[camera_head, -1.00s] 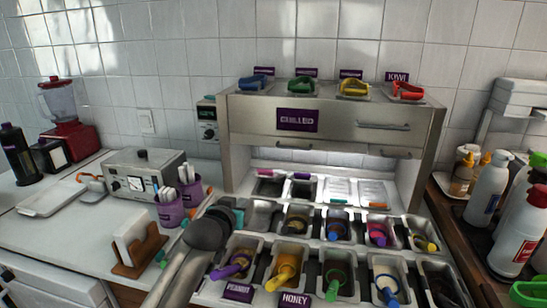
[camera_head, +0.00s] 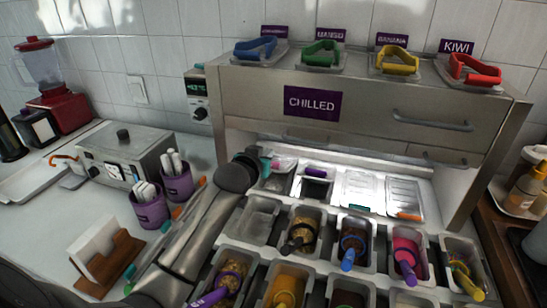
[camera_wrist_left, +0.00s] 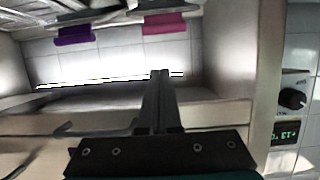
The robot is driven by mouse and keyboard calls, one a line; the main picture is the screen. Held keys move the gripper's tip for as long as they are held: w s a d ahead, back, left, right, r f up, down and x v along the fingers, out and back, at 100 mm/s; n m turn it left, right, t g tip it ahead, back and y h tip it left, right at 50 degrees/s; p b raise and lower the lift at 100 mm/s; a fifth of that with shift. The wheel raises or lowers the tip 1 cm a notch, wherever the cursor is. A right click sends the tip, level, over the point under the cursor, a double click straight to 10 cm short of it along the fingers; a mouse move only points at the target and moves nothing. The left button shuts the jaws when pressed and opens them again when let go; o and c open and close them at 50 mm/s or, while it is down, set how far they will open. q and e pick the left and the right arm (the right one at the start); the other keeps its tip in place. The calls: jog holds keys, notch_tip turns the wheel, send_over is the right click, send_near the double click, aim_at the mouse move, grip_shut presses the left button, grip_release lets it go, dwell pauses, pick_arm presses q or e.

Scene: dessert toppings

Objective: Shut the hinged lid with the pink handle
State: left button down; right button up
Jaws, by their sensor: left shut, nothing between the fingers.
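The pink handle (camera_wrist_left: 164,23) shows at the top of the left wrist view, which looks upside down. In the head view its lid is at the left end of the back row, mostly hidden behind my left wrist, so I cannot tell its exact angle. The purple-handled lid (camera_head: 316,173) beside it stands raised behind a dark opening. My left gripper (camera_head: 266,165) is shut and empty close to the pink-handled lid. In the left wrist view its fingertips (camera_wrist_left: 160,73) point toward the handles, with a gap between.
The steel cabinet (camera_head: 365,115) overhangs the back row. Lids with teal (camera_head: 359,209) and orange (camera_head: 409,216) handles lie flat to the right. Topping bins with coloured scoops fill the front. Purple cups (camera_head: 149,210) stand left of my arm.

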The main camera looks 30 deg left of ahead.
pick_arm(q)
jog(key=b+x, duration=0.2)
jog(key=x, duration=0.6)
jog(key=shift+w+f, duration=0.1)
jog(key=shift+w, duration=0.15)
jog(key=shift+s+f, duration=0.1)
jog(key=shift+f, duration=0.25)
jog(key=shift+s+d+f, duration=0.15)
jog(key=shift+s+f, duration=0.2)
jog(key=shift+s, duration=0.4)
jog(key=shift+s+d+f, duration=0.15)
jog(key=shift+s+f, duration=0.2)
jog(key=shift+s, duration=0.35)
pick_arm(e)
jog(key=shift+w+f, duration=0.25)
jog(key=shift+f, duration=0.9)
